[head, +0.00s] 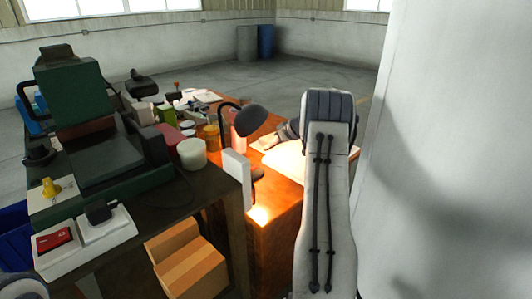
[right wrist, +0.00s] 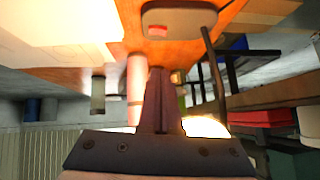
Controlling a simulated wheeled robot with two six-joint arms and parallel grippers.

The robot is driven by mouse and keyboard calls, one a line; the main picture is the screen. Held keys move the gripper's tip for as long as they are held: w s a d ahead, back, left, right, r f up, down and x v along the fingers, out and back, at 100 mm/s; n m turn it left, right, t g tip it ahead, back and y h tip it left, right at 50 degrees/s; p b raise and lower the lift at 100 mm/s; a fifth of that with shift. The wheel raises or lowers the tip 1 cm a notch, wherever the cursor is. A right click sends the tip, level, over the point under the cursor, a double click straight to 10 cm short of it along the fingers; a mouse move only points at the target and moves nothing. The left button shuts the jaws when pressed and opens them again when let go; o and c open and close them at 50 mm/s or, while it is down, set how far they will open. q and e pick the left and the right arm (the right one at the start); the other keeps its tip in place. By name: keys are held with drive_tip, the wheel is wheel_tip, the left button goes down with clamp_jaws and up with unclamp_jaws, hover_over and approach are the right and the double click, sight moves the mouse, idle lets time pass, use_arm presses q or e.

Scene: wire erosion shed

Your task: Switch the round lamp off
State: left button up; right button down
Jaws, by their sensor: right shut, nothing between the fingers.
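The round lamp (head: 252,119) is a black desk lamp with a domed shade on a curved stem, standing on the wooden desk in the head view. It is lit, with a warm glow on the desk. In the right wrist view, turned over, its glowing shade (right wrist: 205,127) and dark stem (right wrist: 214,82) show beside my fingers. A rounded plate with a small red part (right wrist: 158,31) lies beyond the fingertips; it looks like the lamp's base. My right gripper (right wrist: 157,72) is shut and empty, apart from the plate. In the head view my right wrist hides its fingers. My left gripper is out of view.
A dark bench (head: 190,198) with a green machine (head: 75,95) stands at left. A white upright panel (head: 237,172) stands before the lamp. Jars and boxes crowd the desk's far left part. Cardboard boxes (head: 188,268) sit below. A pale wall (head: 450,150) is close at right.

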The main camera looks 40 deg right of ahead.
drive_tip(key=p, duration=0.2)
hover_over(253, 168)
drive_tip(key=s, duration=0.2)
drive_tip(key=f, duration=0.6)
drive_tip(key=shift+w+d+f, duration=0.1)
drive_tip(key=shift+w+d, duration=0.15)
drive_tip(key=shift+d, duration=0.1)
drive_tip(key=shift+s+a+f, duration=0.1)
drive_tip(key=shift+s+f, duration=0.1)
drive_tip(key=shift+f, duration=1.05)
drive_tip(key=shift+a+f, duration=0.1)
drive_tip(key=shift+f, duration=0.5)
